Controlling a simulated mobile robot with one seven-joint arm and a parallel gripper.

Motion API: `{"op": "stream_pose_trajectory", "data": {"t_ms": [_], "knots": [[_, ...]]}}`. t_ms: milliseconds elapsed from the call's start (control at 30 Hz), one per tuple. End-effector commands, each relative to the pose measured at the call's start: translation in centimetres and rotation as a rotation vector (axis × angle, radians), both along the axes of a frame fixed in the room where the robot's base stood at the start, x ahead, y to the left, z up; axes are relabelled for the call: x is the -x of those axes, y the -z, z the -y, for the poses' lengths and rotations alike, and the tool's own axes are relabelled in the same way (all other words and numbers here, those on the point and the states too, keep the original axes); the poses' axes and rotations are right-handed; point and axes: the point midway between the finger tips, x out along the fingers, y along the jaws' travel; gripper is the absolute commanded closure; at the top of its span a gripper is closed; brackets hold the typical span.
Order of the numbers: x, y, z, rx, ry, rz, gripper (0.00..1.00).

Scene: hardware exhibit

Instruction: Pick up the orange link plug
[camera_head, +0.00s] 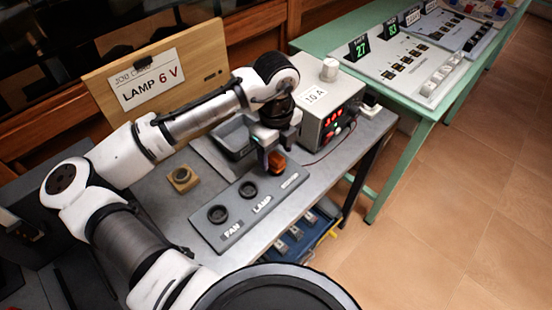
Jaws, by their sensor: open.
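The orange link plug (277,163) stands at the far right end of a grey panel (225,238), by its third label, which is too small to read. My gripper (267,156) is above and right against the plug in the picture, pointing down. Its jaws are open. One finger shows left of the plug; the other is hard to make out. I cannot tell whether the fingers touch the plug or are around it. The panel's sockets labelled FAN (218,214) and LAMP (248,189) appear empty.
A power supply box (316,118) with red digits stands right of my gripper. A grey tray (232,136) lies behind it. A job card board (150,80) reads LAMP 6 V. A small tan block (183,178) sits left of the panel. A green table (443,98) stands at right.

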Motion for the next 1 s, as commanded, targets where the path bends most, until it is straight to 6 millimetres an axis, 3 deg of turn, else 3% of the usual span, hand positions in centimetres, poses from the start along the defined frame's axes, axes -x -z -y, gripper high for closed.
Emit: {"op": "stream_pose_trajectory", "data": {"t_ms": [200, 433, 800, 1000], "knots": [[0.1, 2.3, 0.0, 0.0, -0.001, -0.001, 0.4], [0.1, 2.5, 0.0, 0.001, 0.0, 0.0, 0.4], [0.1, 2.4, 0.0, 0.001, 0.0, 0.0, 0.87], [0.1, 2.4, 0.0, 0.001, 0.0, 0.0, 0.89]]}}
